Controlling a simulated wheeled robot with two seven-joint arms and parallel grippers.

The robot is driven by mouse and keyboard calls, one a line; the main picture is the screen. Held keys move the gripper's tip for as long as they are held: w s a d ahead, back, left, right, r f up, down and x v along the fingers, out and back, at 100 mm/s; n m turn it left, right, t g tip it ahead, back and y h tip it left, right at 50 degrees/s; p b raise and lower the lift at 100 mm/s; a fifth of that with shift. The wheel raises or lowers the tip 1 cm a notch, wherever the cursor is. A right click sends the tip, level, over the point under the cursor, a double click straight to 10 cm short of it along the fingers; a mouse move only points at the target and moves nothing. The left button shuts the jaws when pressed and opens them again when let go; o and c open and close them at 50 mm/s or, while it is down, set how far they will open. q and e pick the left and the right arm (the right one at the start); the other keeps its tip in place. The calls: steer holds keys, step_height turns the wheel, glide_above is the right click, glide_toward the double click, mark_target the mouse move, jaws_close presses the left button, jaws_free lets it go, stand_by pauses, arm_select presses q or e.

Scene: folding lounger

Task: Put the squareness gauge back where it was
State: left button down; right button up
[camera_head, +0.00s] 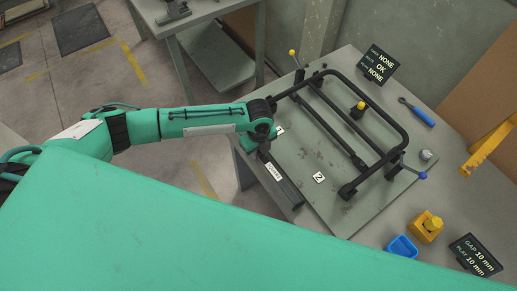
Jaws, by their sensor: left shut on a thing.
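My left gripper (258,143) reaches in from the left and points down at the near left edge of the table. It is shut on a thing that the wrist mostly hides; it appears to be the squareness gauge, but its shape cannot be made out. A long dark bar or holder (290,190) with a small white label lies along the table edge, just below the gripper. I cannot tell whether the held thing touches it. The black tubular lounger frame (394,116) lies on the grey-green board to the right. My right gripper is not in view.
The board (300,155) carries small white number tags. Blue-handled tool (421,118), blue tray (403,246), yellow block (426,226) and two black display signs (377,65) stand around it. A yellow bracket (487,148) is at right. The frame's raised knobs are obstacles.

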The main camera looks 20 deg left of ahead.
arm_select(q)
steer(key=shift+f, duration=0.35)
steer(key=shift+f, duration=0.15)
steer(key=c, duration=1.3)
jaws_free()
steer(key=shift+o, duration=0.2)
steer(key=shift+r, duration=0.25)
step_height(320, 180, up, 10)
steer(key=b, duration=0.3)
steer(key=shift+r+b, duration=0.25)
steer(key=shift+b, duration=0.05)
steer(key=shift+r, duration=0.7)
